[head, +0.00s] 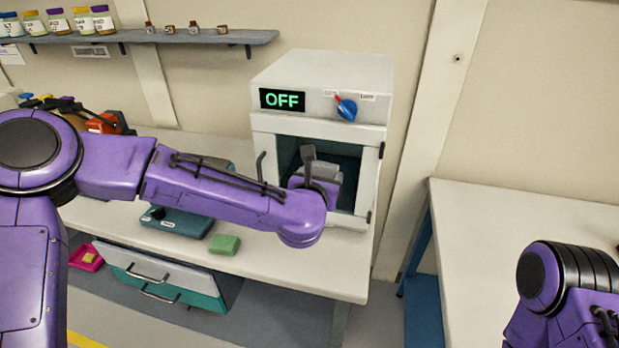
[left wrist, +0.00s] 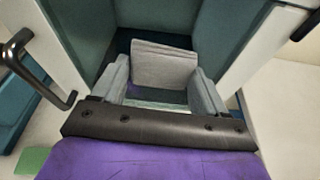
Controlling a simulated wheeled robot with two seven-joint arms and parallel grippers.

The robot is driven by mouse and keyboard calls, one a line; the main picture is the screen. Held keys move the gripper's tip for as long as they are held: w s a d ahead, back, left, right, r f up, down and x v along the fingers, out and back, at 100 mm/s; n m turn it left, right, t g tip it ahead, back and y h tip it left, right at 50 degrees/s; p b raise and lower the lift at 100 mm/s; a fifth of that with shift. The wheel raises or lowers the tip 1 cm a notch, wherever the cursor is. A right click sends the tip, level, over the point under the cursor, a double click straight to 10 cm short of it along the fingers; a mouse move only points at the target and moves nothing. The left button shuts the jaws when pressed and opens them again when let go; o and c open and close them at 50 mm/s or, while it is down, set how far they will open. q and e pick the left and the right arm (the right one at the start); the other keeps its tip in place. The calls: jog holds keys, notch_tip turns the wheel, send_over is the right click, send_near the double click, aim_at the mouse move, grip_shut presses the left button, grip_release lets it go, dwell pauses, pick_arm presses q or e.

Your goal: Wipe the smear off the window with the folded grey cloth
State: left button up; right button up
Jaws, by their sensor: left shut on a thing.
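The folded grey cloth (left wrist: 165,66) is between the fingers of my left gripper (left wrist: 163,85), which is shut on it. The cloth shows as a flat, creased pad in the left wrist view. My arm and gripper hide much of the window. I see no clear smear, and I cannot tell whether the cloth touches the window. My right gripper is out of view.
The white cabinet (head: 275,72) has a display reading OFF and a blue-and-red knob (head: 346,107). A dark handle (head: 261,165) is at its left. A green block (head: 225,244) and a teal case (head: 176,222) lie on the bench. Another, clear table (head: 520,225) stands at right.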

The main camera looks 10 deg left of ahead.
pick_arm(q)
jog(key=shift+s+d+b, duration=0.1)
jog(key=shift+d+b, duration=0.35)
jog(key=shift+d, duration=2.05)
jog(key=shift+a, duration=0.1)
jog(key=b, duration=0.2)
send_near(344, 175)
jog(key=shift+a+f, duration=0.25)
jog(key=shift+f, duration=0.7)
jog(key=s, duration=0.3)
